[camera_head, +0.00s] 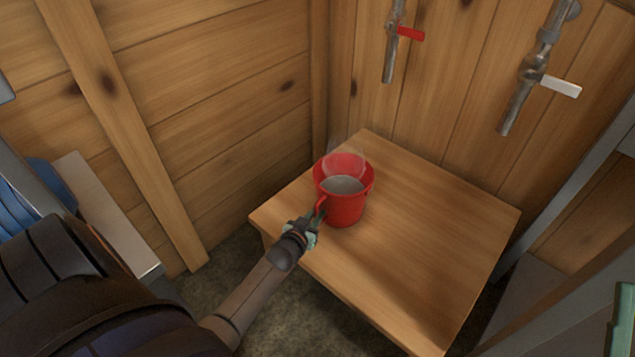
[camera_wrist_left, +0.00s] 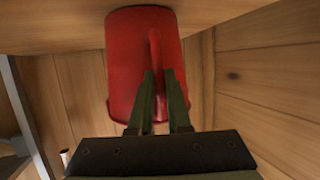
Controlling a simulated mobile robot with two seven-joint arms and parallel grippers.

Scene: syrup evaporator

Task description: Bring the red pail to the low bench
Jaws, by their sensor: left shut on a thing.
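The red pail (camera_head: 345,208) is upright at the left side of the low wooden bench (camera_head: 440,240), over its top. It holds a greyish liquid, and faint steam rises from it. My left gripper (camera_head: 316,218) is shut on the pail's handle, on the side facing me. In the left wrist view the gripper's fingers (camera_wrist_left: 160,105) are on either side of the handle, with the red pail (camera_wrist_left: 128,60) right behind. The pail's base is at or very close to the bench top; I cannot tell if it touches. My right gripper is not in view.
A pipe with a red-levered valve (camera_head: 392,40) and one with a white-levered valve (camera_head: 530,75) hang on the plank wall behind. The bench's middle and right are clear. Blue objects (camera_head: 30,205) stand at far left. A green thing (camera_head: 622,318) is cut off at the right edge.

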